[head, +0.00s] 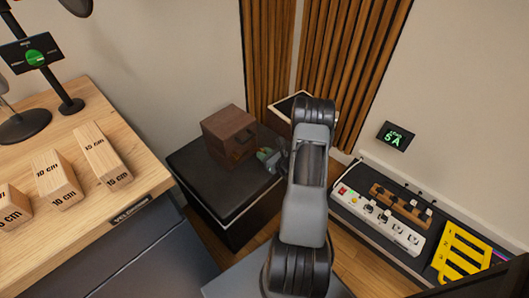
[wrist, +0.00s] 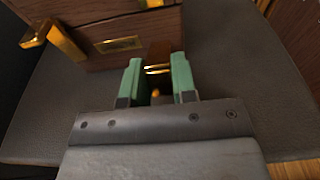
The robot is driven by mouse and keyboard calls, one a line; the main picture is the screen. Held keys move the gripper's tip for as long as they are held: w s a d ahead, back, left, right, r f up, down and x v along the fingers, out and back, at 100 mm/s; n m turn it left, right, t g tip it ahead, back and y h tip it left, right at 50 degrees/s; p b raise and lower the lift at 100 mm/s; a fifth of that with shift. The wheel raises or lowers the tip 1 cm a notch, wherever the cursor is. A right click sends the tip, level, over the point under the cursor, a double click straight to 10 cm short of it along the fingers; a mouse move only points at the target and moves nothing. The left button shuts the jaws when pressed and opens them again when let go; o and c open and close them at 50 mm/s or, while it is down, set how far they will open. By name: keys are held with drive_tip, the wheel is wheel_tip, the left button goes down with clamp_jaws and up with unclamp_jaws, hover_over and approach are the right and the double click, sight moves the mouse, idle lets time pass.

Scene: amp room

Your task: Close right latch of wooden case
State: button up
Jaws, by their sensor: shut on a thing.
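The wooden case (head: 229,132) is dark brown and sits on a black padded box, its lid looking down flat. In the wrist view the case front (wrist: 100,50) shows a brass plate in the middle and a brass left latch (wrist: 50,38) that sticks out from the front. My gripper (wrist: 158,72) has green fingers, closed on the brass right latch (wrist: 158,68) at the case front. The fingers hide part of this latch. In the head view my gripper (head: 268,158) is at the case's right front corner.
The black padded box (head: 215,190) has bare top around the case. A wooden table (head: 85,200) with marked wood blocks stands at left. A power strip (head: 375,218) and a yellow rack (head: 462,252) are at right. Slatted wall panels rise behind.

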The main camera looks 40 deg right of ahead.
sight(261, 150)
drive_tip(key=r+g+p, duration=0.2)
drive_tip(key=p, duration=0.1)
drive_tip(key=shift+w+r+g+h, duration=0.1)
drive_tip(key=shift+w+g+h, duration=0.2)
drive_tip(key=shift+g, duration=0.1)
drive_tip(key=g+p, duration=0.1)
drive_tip(key=r+g+p, duration=0.1)
drive_tip(key=p, duration=0.1)
drive_tip(key=shift+w+a, duration=0.1)
drive_tip(key=shift+w, duration=0.25)
drive_tip(key=shift+w+r+g+h+p, duration=0.15)
drive_tip(key=shift+w+g+p, duration=0.05)
drive_tip(key=shift+g+p, duration=0.4)
drive_tip(key=shift+w+r+g+h+p, duration=0.15)
drive_tip(key=shift+g+p, duration=0.45)
drive_tip(key=shift+w+a+g+p, duration=0.1)
drive_tip(key=shift+w+g+p, duration=0.1)
drive_tip(key=shift+g+p, duration=0.45)
drive_tip(key=shift+p, duration=0.3)
drive_tip(key=o, duration=0.9)
